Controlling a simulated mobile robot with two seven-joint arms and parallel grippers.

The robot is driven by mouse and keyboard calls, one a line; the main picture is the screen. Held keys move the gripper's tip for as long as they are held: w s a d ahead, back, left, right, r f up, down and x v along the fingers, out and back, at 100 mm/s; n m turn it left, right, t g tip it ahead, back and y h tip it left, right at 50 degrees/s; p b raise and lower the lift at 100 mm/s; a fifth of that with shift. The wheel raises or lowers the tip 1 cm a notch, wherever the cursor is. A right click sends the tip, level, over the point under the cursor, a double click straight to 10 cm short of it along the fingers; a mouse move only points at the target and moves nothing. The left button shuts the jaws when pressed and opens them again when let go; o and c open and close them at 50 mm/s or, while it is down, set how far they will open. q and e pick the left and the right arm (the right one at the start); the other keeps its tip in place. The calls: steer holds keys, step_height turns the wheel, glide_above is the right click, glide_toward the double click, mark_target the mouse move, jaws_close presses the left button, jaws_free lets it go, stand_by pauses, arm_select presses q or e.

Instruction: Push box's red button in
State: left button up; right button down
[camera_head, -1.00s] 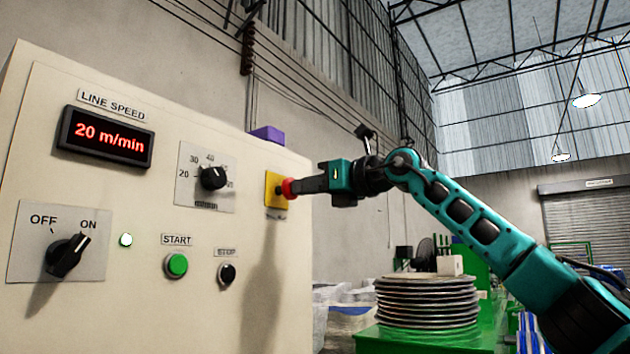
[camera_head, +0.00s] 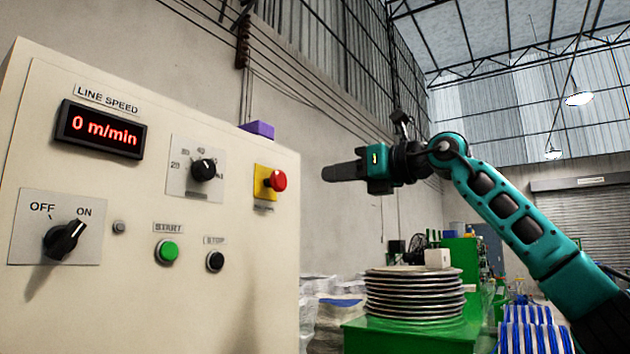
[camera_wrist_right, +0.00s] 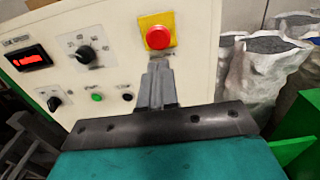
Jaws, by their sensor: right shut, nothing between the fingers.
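The red button (camera_head: 275,180) stands on a yellow plate (camera_head: 264,194) at the right side of the cream control box (camera_head: 130,300). It also shows in the right wrist view (camera_wrist_right: 158,37), just beyond the fingertips. My right gripper (camera_head: 326,173) is shut and empty, to the right of the button with a clear gap between them. Its closed fingers also show in the right wrist view (camera_wrist_right: 159,68). The line speed display (camera_head: 101,130) reads 0 m/min, and the small lamp (camera_head: 119,227) beside the switch is unlit. My left gripper is not in view.
The box face also carries an OFF/ON switch (camera_head: 65,241), a speed knob (camera_head: 203,169), a green START button (camera_head: 166,251) and a black STOP button (camera_head: 215,261). A purple block (camera_head: 258,130) sits on top. A stack of plates (camera_head: 414,295) stands right, on a green surface.

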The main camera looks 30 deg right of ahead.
steer(key=v, duration=0.4)
steer(key=shift+s+r, duration=0.1)
stand_by(0.5)
